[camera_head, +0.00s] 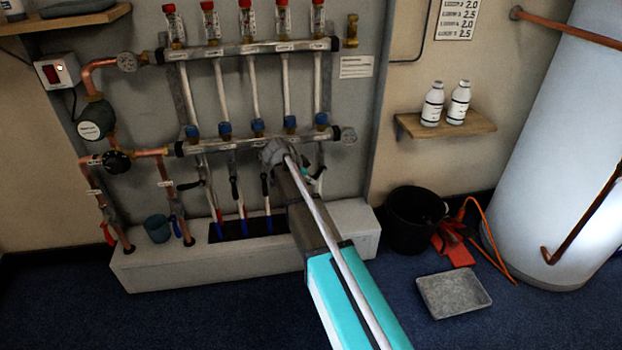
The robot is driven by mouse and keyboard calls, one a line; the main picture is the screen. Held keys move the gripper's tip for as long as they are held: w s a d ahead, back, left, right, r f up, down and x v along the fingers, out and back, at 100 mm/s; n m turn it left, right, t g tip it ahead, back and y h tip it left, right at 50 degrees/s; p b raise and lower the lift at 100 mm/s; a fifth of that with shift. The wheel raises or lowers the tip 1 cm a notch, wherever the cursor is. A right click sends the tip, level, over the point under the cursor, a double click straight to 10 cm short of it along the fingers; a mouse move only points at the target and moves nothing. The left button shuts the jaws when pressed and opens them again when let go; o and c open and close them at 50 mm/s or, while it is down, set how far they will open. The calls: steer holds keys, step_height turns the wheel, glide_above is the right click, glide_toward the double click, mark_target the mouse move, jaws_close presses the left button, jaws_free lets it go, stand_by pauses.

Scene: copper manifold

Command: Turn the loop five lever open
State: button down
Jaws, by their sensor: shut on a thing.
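The manifold's lower bar (245,140) runs across the grey wall panel, with blue caps along it and pipes dropping below. My gripper (307,170) is at the right end, below the bar, beside the rightmost pipe (322,157), which is loop five by position. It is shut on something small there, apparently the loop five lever. My own wrist and the gripper's body cover most of the fingers and the lever, so the lever's angle cannot be told.
My arm crosses the front of the white plinth (150,272). Copper pipes and a pump (95,120) are at left. A black bucket (412,222), red tool (452,245) and grey tray (454,294) stand on the floor at right.

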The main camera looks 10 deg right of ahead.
steer(key=shift+w+a, duration=0.15)
steer(key=shift+a, duration=0.05)
steer(key=c, duration=0.8)
jaws_free()
steer(key=shift+o, duration=1.3)
steer(key=shift+d, duration=0.1)
